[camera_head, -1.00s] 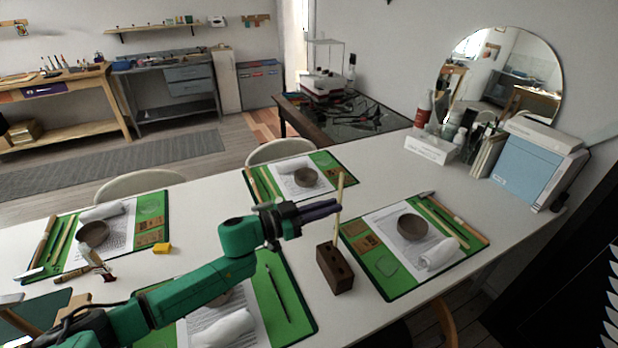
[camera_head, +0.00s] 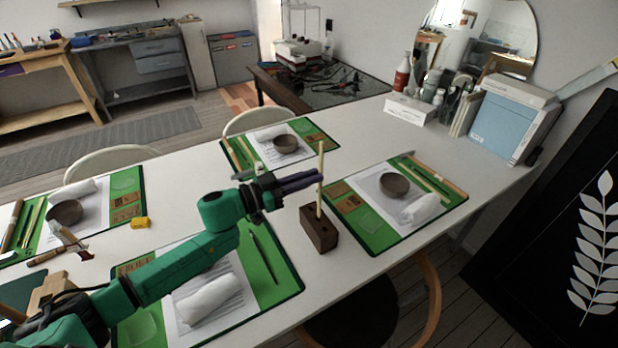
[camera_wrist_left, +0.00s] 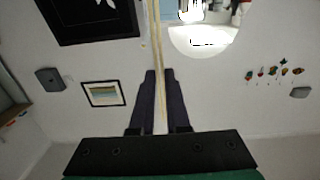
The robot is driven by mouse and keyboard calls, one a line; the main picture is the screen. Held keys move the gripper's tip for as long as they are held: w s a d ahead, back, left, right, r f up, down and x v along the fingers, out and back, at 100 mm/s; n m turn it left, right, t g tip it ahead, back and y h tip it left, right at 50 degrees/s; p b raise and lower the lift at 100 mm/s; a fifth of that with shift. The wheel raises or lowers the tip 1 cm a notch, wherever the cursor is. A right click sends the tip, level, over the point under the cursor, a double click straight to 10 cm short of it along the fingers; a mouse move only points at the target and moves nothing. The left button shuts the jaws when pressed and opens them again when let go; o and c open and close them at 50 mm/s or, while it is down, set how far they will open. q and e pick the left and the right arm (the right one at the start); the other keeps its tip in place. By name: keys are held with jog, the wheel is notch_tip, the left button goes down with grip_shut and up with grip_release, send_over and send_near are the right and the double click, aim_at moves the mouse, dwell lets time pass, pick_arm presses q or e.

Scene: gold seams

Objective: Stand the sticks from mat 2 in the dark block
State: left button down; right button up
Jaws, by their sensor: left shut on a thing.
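My left gripper (camera_head: 316,179) is shut on a pale thin stick (camera_head: 320,160) and holds it upright. The dark brown block (camera_head: 322,236) with holes in its top stands on the white table directly below. The stick's lower end meets the block's top at its back part; I cannot tell how deep it sits in a hole. In the left wrist view the stick (camera_wrist_left: 157,60) runs between the two dark fingers (camera_wrist_left: 158,100). Pale sticks lie on the right mat (camera_head: 465,200) and the back mat (camera_head: 327,142). My right gripper is not in view.
The near mat (camera_head: 287,283) lies under my left arm with a dark tool (camera_head: 262,258).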

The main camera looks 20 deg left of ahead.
aim_at(318, 195)
pick_arm(q)
jog(key=shift+f, duration=0.25)
jog(key=shift+f+b, duration=0.2)
jog(key=shift+b, duration=0.1)
jog(key=shift+f, duration=0.35)
jog(key=shift+f+b, duration=0.5)
jog(key=shift+f+b, duration=1.35)
jog(key=shift+f, duration=0.85)
jog(key=c, duration=0.8)
grip_release()
jog(key=shift+s+a, duration=0.1)
